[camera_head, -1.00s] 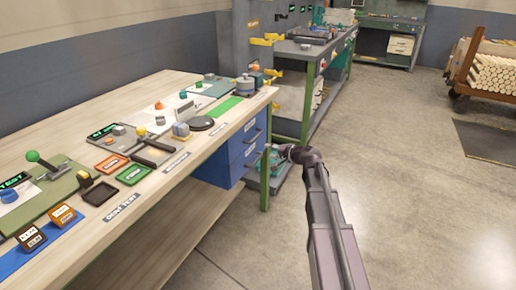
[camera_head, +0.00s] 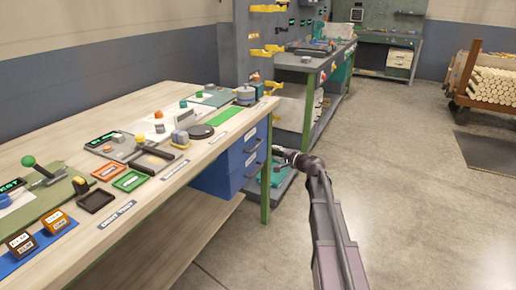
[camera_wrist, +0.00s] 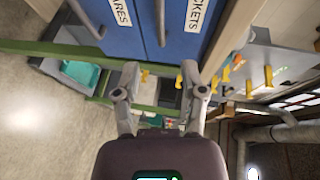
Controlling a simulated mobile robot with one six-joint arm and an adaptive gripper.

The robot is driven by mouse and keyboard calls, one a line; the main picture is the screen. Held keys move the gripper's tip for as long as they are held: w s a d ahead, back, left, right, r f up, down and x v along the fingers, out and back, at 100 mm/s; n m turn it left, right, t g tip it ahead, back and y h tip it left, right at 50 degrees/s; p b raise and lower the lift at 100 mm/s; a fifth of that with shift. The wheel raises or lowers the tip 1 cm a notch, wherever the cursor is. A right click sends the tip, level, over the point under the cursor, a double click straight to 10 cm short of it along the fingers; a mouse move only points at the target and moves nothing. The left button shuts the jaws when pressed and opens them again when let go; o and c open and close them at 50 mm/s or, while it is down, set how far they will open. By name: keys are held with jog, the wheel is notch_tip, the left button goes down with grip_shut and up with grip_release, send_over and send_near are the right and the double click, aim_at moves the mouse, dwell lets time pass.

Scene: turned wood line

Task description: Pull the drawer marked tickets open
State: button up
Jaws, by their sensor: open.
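The tickets drawer (camera_wrist: 190,40) is a blue front whose white label, partly cut off, reads "CKETS" in the wrist view. Its dark bar handle (camera_wrist: 160,20) is near the top of that view. In the head view it appears to be the upper blue drawer (camera_head: 250,138) under the bench's right end. My gripper (camera_wrist: 160,72) is open and empty, its two grey fingers spread and pointing toward the drawer fronts. The handle lies ahead of the gap between the fingers, apart from them. In the head view my gripper (camera_head: 284,157) is just right of the drawers, small and partly hidden by my arm.
A second blue drawer (camera_wrist: 116,38), labelled "ARES" where visible, adjoins it with its own handle (camera_wrist: 84,18). A green bench leg (camera_head: 266,190) stands close to my gripper. The wooden bench (camera_head: 150,195) carries trays and fixtures. Open floor (camera_head: 420,190) lies to the right.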

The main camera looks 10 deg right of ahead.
aim_at(258, 145)
jog(key=b+x, duration=0.2)
jog(key=x, duration=1)
jog(key=shift+w+a+f, duration=0.15)
jog(key=shift+w+a, duration=0.1)
grip_shut()
jog(key=shift+d, duration=0.15)
